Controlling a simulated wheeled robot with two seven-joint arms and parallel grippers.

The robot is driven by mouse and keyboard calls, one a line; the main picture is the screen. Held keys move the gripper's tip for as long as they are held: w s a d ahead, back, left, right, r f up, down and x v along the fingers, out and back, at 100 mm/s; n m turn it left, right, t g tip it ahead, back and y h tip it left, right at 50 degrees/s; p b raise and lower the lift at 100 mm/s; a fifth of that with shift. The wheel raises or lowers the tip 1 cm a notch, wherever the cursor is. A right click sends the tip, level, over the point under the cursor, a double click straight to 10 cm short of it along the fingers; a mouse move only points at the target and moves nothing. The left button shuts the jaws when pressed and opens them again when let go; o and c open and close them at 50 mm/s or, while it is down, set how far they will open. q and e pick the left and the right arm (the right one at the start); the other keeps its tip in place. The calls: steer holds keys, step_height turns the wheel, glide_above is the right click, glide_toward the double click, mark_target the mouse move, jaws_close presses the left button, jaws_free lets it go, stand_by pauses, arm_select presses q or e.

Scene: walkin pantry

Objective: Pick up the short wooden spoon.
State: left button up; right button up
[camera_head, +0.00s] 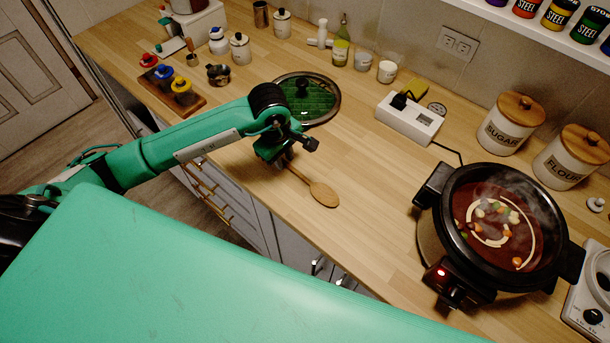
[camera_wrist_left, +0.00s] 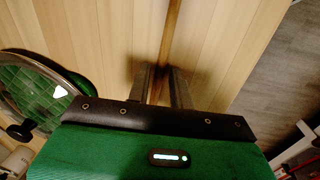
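The short wooden spoon (camera_head: 323,194) lies on the wooden counter, its oval bowl toward the front edge and its handle running back under my left gripper. My left gripper (camera_head: 285,162) is low over the handle, pointing down. In the left wrist view the handle (camera_wrist_left: 171,28) runs down between the two fingers of the gripper (camera_wrist_left: 161,75). The fingers stand apart with narrow gaps beside the handle, so it looks open around it. The far end of the handle is hidden by the gripper in the head view. My right gripper is not in view.
A green glass lid (camera_head: 318,101) with a dark knob lies just behind the gripper. A steaming black pot (camera_head: 490,225) stands at the right. Behind are a power strip (camera_head: 408,119), sugar (camera_head: 511,122) and flour canisters (camera_head: 571,156). The counter between spoon and pot is clear.

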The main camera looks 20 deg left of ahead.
arm_select(q)
jaws_close()
steer(key=shift+r, duration=0.2)
steer(key=shift+r, duration=0.3)
steer(key=shift+r+b, duration=1.9)
steer(key=shift+r, duration=7.65)
steer(key=s+f+m, duration=0.1)
steer(key=f+m, duration=0.3)
steer(key=s+d+f+m+g, duration=0.1)
steer(key=f+m, duration=0.3)
steer(key=f, duration=0.1)
steer(key=s+d+f+m, duration=0.1)
steer(key=f+m, duration=0.3)
steer(key=f, duration=0.1)
steer(key=shift+s+f+h, duration=0.15)
steer(key=shift+s+h, duration=0.15)
steer(key=shift+s, duration=0.05)
steer(key=shift+s+f+m, duration=0.3)
steer(key=shift+f+m, duration=0.45)
steer(key=shift+m, duration=0.15)
